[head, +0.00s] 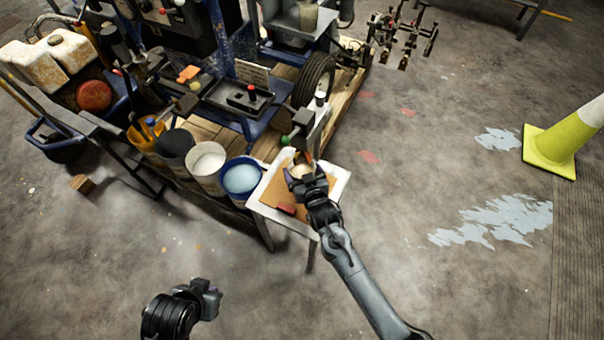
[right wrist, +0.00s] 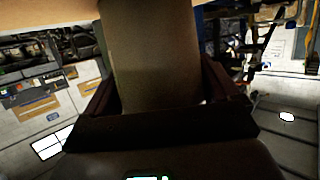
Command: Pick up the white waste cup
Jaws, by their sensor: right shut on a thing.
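The white waste cup (head: 301,170) is mostly hidden behind my right gripper (head: 304,178) in the head view, above the small white stand at the striper's side. In the right wrist view the cup (right wrist: 150,55) is a large, shaded, tan-looking wall between the two dark fingers (right wrist: 155,105). My right gripper is shut on it. I cannot tell whether the cup's base touches the stand. My left gripper (head: 207,298) is low in the head view, over bare floor and away from the cup. Its fingers are too unclear to tell open from shut.
The white stand (head: 338,190) carries brown cardboard (head: 262,205) and a small red object (head: 287,208). A blue-rimmed bucket (head: 240,177) and several other buckets stand to the left. A metal part with a spout (head: 305,125) rises just behind the cup. Open floor lies right, near a yellow cone (head: 560,145).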

